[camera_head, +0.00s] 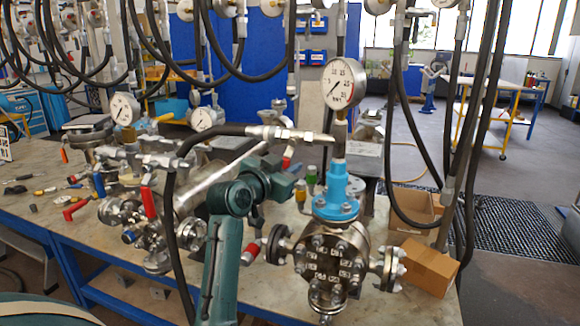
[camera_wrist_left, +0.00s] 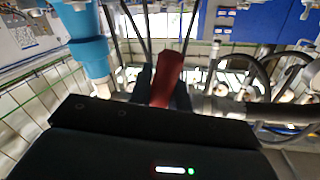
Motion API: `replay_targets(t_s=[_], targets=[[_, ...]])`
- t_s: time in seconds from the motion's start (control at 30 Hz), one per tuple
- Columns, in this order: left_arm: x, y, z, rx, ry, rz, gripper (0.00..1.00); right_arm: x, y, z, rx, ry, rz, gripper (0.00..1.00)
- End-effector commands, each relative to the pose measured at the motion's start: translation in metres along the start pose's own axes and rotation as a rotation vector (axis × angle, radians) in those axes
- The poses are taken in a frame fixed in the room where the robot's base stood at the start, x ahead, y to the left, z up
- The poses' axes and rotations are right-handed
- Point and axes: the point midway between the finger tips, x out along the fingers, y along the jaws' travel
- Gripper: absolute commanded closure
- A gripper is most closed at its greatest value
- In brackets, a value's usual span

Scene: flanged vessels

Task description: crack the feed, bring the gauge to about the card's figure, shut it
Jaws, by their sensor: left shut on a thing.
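The flanged vessel (camera_head: 331,250) stands on the bench with a light blue neck (camera_head: 338,192) on top. The neck also shows in the left wrist view (camera_wrist_left: 91,58). A round white gauge (camera_head: 344,83) stands upright above it; its exact reading is too small to tell. My left gripper (camera_head: 286,168) is just left of the neck, shut on a red valve handle (camera_head: 287,160). In the left wrist view the handle (camera_wrist_left: 167,78) stands between the dark fingers. My right gripper is out of view. I cannot make out the card's figure.
A black hose (camera_head: 215,137) with a metal end runs across to the gauge stem. Other vessels and gauges (camera_head: 124,108) crowd the bench at left. Cardboard boxes (camera_head: 424,266) lie at right. Black hoses (camera_head: 477,120) hang in front on the right.

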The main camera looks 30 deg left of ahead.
Motion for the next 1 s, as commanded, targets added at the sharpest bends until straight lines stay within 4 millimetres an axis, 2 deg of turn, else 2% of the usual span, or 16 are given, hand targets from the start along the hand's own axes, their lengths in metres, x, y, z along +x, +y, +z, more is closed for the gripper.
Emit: replay_targets(t_s=[0.13,0.17,0.43,0.77,0.87,1.0], targets=[[0.000,0.000,0.000,-0.001,0.001,0.000,1.00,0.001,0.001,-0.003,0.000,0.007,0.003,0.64],[0.000,0.000,0.000,-0.002,0.002,0.000,0.81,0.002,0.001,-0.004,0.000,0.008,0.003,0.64],[0.000,0.000,0.000,-0.002,0.001,0.000,0.60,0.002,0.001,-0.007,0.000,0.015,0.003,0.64],[-0.006,0.000,0.001,-0.001,0.001,-0.001,0.60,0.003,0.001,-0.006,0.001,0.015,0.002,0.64],[-0.020,0.000,0.002,0.000,0.001,-0.002,0.60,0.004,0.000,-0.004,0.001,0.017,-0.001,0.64],[-0.050,0.000,0.003,0.003,0.001,-0.002,0.60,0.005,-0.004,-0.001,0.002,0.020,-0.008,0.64]])
